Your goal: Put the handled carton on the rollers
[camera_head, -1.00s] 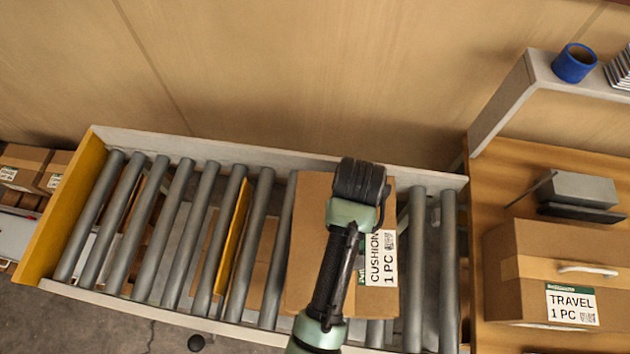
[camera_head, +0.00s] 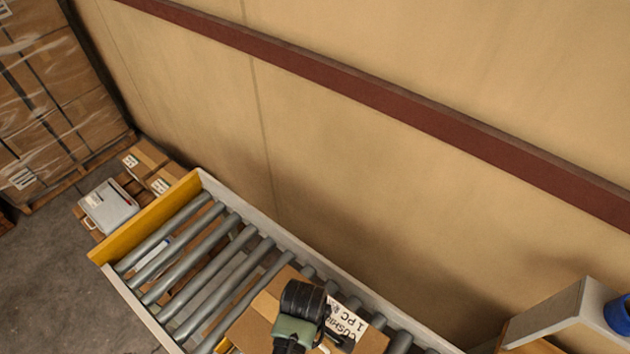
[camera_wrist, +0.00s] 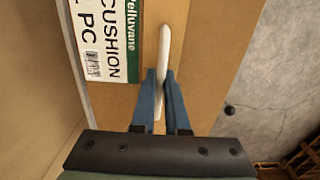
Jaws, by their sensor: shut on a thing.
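The handled carton (camera_head: 262,306) is a brown box with a white label reading CUSHION 1 PC. In the head view it is at the bottom, over the rollers (camera_head: 207,266), partly hidden by my arm. Whether it touches the rollers cannot be told. In the wrist view the carton (camera_wrist: 205,55) fills the middle, with its white handle (camera_wrist: 163,50) on the face towards me. My gripper (camera_wrist: 160,82) has its blue fingers on both sides of the handle and is shut on it.
The roller frame has a yellow end plate (camera_head: 145,222) at the left and a pale rail along the wall. Several rollers left of the carton are bare. Small cartons (camera_head: 146,157) and a grey case (camera_head: 108,206) lie beyond the left end. A pale shelf (camera_head: 545,315) stands at the right.

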